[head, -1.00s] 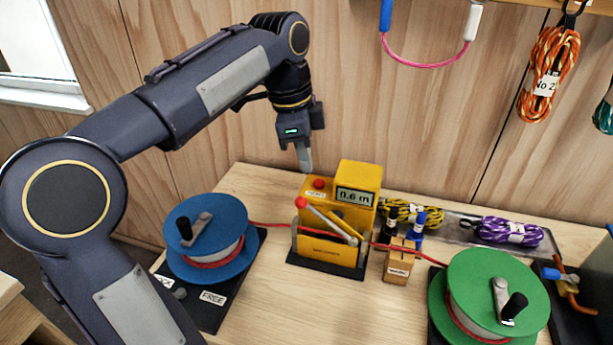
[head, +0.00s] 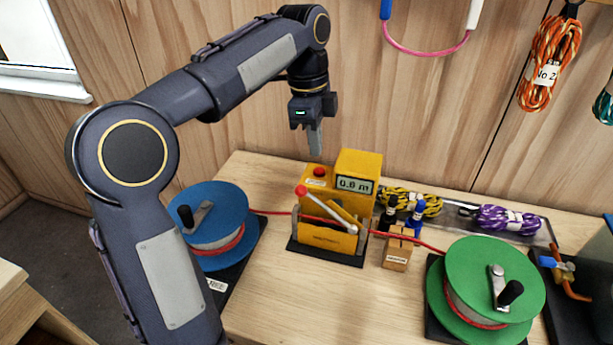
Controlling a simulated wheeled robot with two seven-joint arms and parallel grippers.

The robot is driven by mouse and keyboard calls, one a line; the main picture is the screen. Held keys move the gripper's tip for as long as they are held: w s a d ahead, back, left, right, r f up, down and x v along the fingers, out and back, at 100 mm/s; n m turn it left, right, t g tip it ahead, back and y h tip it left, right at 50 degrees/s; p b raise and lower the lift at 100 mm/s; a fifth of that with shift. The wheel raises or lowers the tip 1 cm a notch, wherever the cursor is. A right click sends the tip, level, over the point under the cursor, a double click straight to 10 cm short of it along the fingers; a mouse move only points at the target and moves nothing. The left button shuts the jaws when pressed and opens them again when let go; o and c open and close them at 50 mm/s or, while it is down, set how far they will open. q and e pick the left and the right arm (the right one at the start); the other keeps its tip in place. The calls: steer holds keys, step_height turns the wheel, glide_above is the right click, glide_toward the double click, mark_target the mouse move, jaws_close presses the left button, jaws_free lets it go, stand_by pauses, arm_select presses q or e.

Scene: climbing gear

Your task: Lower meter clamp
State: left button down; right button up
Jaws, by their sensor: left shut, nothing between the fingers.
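The yellow rope meter (head: 328,228) stands on a dark base in the middle of the bench, its display (head: 354,184) reading about 0.0 m. The meter's clamp lever (head: 326,208) has a red knob (head: 301,191) at its upper left end and slants down to the right across the meter's front. A red rope (head: 400,238) runs through the meter from the blue reel to the green reel. My left gripper (head: 315,140) is shut and empty, pointing down above the back left of the meter, apart from it. My right gripper is not in view.
The blue reel (head: 212,210) stands left of the meter, partly behind my left arm. The green reel (head: 487,280) is at front right. A wooden block with markers (head: 397,252) and yellow and purple rope bundles (head: 507,219) lie right of the meter. Front middle bench is clear.

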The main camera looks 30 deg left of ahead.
arm_select(q)
glide_above(305, 187)
steer(key=d, duration=0.3)
step_height(305, 187, down, 6)
steer(key=shift+a+f, duration=1.3)
steer(key=shift+f, duration=0.25)
steer(key=shift+a, duration=0.1)
steer(key=shift+s+a+f+h, duration=0.1)
steer(key=shift+a+f+h, duration=0.25)
steer(key=shift+f, duration=0.1)
steer(key=s+a+f+t+h+b, duration=0.1)
steer(key=a+f+h+b, duration=0.4)
steer(key=f+b, duration=0.5)
steer(key=shift+s+a+t+h+b, duration=0.3)
steer(key=shift+a+h+b, duration=0.15)
steer(key=shift+b, duration=0.1)
steer(key=shift+f, duration=0.25)
